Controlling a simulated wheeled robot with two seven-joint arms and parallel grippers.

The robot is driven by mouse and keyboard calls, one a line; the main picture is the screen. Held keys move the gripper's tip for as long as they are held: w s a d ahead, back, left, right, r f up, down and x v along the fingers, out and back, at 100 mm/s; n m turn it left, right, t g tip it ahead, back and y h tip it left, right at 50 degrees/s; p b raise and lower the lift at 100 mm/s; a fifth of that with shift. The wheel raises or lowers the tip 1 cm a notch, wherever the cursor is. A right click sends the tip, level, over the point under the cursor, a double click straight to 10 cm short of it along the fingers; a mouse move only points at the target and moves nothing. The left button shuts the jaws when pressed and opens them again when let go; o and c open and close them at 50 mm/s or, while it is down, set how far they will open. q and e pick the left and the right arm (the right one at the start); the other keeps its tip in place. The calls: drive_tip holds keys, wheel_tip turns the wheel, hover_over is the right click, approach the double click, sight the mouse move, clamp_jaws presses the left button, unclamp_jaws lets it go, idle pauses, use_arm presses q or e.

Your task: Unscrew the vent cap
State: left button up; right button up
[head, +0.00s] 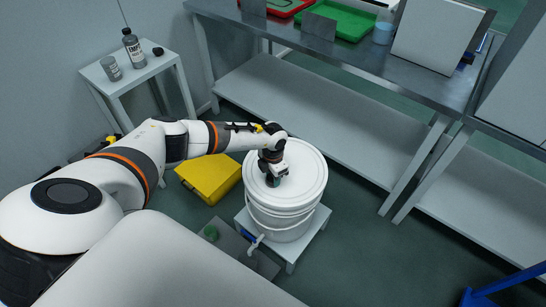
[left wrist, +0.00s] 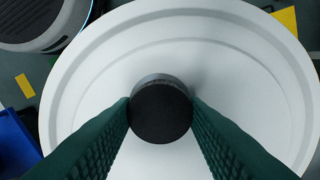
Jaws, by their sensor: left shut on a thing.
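A dark round vent cap (left wrist: 161,112) sits on the white lid (left wrist: 90,90) of a bucket, and it fills the gap between my fingers in the left wrist view. My left gripper (left wrist: 161,115) is shut on the cap, with one green ridged finger on each side of it. In the head view the left gripper (head: 274,180) points down onto the lid of the white bucket (head: 280,222) near its front left part. The cap is mostly hidden there by the gripper. My right gripper does not show.
The bucket stands on a low white stand (head: 315,222) and has a tap (head: 256,243) at its lower front. A yellow box (head: 212,178) lies behind left. A small table (head: 125,75) holds bottles. A steel bench (head: 350,60) with red and green trays stands at the back.

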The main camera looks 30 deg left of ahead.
use_arm(q)
drive_tip(key=shift+r, duration=0.15)
drive_tip(key=shift+r+p, duration=1)
drive_tip(key=shift+p, duration=0.05)
drive_tip(key=shift+r, duration=0.1)
wheel_tip(320, 180, up, 5)
drive_tip(key=p, duration=0.4)
